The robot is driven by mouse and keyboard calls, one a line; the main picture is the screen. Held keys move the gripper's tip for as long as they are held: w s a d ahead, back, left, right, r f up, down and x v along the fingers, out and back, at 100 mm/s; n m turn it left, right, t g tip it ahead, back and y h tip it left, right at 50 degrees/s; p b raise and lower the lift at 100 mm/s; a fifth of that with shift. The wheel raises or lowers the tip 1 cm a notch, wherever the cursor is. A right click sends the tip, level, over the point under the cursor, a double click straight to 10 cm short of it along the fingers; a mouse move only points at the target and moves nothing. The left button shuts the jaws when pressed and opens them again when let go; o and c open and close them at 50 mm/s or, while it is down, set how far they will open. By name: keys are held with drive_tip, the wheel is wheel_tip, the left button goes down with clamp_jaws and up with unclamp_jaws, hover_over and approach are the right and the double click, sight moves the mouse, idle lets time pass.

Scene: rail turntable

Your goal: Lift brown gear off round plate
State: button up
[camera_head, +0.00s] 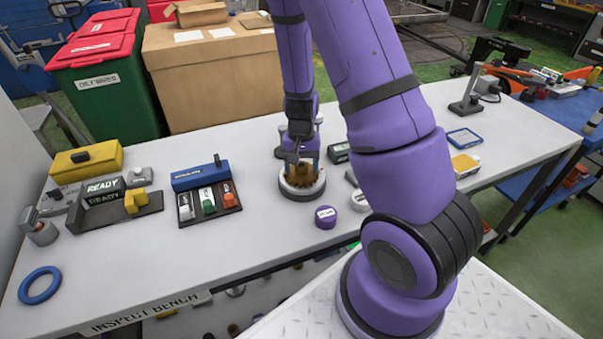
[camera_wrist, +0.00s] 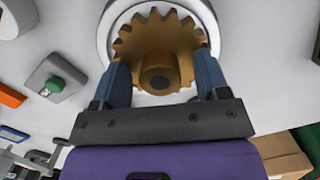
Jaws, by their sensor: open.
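The brown gear (camera_wrist: 160,45) lies on the white round plate (camera_wrist: 107,25), which stands on the bench. In the head view the gear (camera_head: 300,177) sits on the round plate (camera_head: 302,193) near the middle of the bench, partly hidden by my gripper (camera_head: 298,163). My gripper (camera_wrist: 162,75) is open in the wrist view, with its two blue fingers on either side of the gear's near part. I cannot tell whether the fingers touch the teeth.
A purple round tin (camera_head: 326,217) stands just in front of the plate. A tray with several small coloured items (camera_head: 209,204) is to the left, and a small dark display (camera_head: 339,153) is behind right. A blue ring (camera_head: 40,285) lies far left. The front middle of the bench is clear.

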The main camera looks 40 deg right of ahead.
clamp_jaws()
